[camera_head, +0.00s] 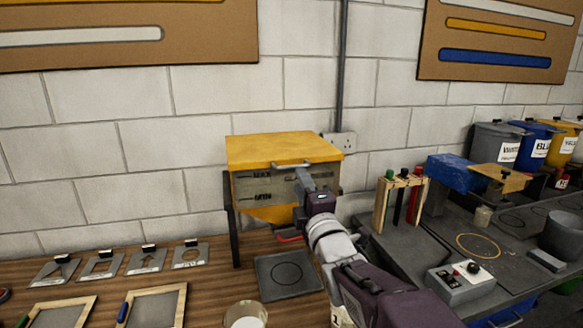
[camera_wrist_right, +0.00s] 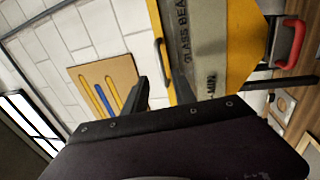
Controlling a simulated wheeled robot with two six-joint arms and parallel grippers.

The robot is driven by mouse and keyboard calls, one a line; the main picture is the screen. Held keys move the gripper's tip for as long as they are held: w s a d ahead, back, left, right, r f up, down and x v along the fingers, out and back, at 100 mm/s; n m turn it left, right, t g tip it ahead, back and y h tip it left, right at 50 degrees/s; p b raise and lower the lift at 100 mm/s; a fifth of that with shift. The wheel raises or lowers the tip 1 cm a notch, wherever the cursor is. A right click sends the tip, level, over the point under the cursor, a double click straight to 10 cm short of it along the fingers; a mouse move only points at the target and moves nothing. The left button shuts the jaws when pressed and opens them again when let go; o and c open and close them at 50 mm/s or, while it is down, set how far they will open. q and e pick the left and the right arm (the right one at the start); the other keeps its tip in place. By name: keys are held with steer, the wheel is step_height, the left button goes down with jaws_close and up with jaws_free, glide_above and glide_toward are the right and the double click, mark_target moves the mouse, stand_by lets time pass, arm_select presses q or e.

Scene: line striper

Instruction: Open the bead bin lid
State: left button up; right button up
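The bead bin (camera_head: 250,188) stands against the wall, grey-fronted with dark lettering and a yellow lower part. Its yellow lid (camera_head: 275,146) lies shut on top. A grey bar handle (camera_head: 291,163) sits at the lid's front edge. My right gripper (camera_head: 304,174) is in front of the bin, just below and near the handle, and hides part of the lettering. In the right wrist view the two fingers (camera_wrist_right: 160,84) are apart with nothing clearly between them. The handle (camera_wrist_right: 159,58) shows just beyond the fingertips, roughly in line with the gap. My left gripper is out of view.
A red handle (camera_head: 289,237) is low on the bin, above a dark square plate (camera_head: 288,276). A white cup (camera_head: 245,315) stands at the front. A wooden rack (camera_head: 400,200) and blue box (camera_head: 452,172) are to the right. Stencils (camera_head: 100,265) lie left.

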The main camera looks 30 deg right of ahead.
mark_target(293, 167)
steer(key=p+x, duration=0.2)
steer(key=x, duration=0.5)
steer(key=shift+w+d, duration=0.1)
steer(key=shift+w, duration=0.4)
jaws_close()
stand_by(0.7)
